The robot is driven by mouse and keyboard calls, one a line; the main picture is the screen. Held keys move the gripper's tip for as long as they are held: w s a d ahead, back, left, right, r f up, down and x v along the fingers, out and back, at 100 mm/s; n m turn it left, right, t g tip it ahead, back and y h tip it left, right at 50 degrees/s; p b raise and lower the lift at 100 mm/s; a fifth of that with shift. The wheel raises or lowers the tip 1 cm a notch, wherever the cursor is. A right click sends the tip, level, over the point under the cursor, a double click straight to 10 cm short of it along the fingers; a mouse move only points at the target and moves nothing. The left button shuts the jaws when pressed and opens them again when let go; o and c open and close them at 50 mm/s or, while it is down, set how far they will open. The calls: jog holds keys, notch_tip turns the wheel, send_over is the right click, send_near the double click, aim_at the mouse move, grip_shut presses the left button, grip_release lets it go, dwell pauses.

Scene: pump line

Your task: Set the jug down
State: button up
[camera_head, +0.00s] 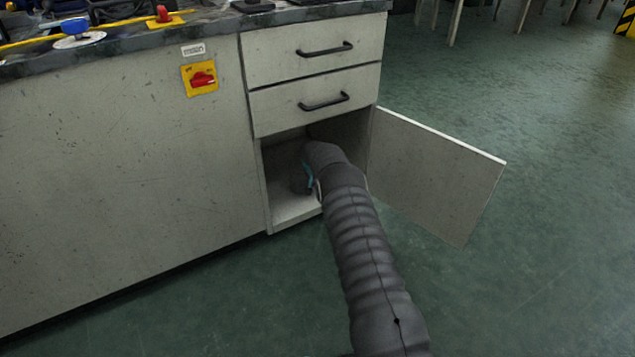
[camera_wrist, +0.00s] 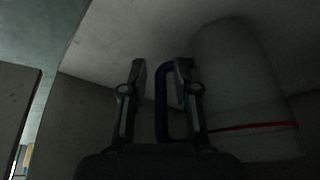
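The jug (camera_wrist: 235,85) is a pale grey cylinder with a thin red line around it and a dark blue handle (camera_wrist: 161,105). It fills the right of the dim wrist view. My gripper (camera_wrist: 160,68) has its two fingers apart, with the handle between them. A gap shows on the left of the handle; the right finger is very close to it, and contact cannot be told. In the head view my arm reaches into the open cabinet (camera_head: 287,212), and the jug is hidden there. The jug's base appears to meet the pale cabinet surface, though the dark makes this unclear.
The cabinet door (camera_head: 435,175) stands open to the right of my arm. Two closed drawers (camera_head: 313,75) are above the opening. A red and yellow switch (camera_head: 200,79) is on the left panel. The green floor (camera_head: 530,270) at right is clear.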

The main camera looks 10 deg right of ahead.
jog(key=p+v, duration=0.1)
jog(key=v, duration=0.5)
jog(key=s+a, duration=0.5)
jog(key=s, duration=0.5)
jog(key=s+d+r+n, duration=0.1)
jog(key=s+r, duration=0.4)
jog(key=r, duration=0.5)
jog(key=s+r, duration=0.6)
jog(key=r, duration=0.3)
jog(key=s+d+r+n, duration=0.1)
jog(key=s+r, duration=0.4)
jog(key=r, duration=0.5)
jog(key=s+r, duration=0.4)
jog(key=s, duration=0.3)
jog(key=s+r, duration=0.4)
jog(key=s, duration=0.4)
jog(key=s+a+n+t+y, duration=0.1)
jog(key=s+n+y, duration=0.1)
jog(key=s, duration=1.5)
jog(key=shift+s+n, duration=0.35)
jog(key=shift+n, duration=0.15)
jog(key=shift+a+r, duration=0.1)
jog(key=shift+a, duration=0.05)
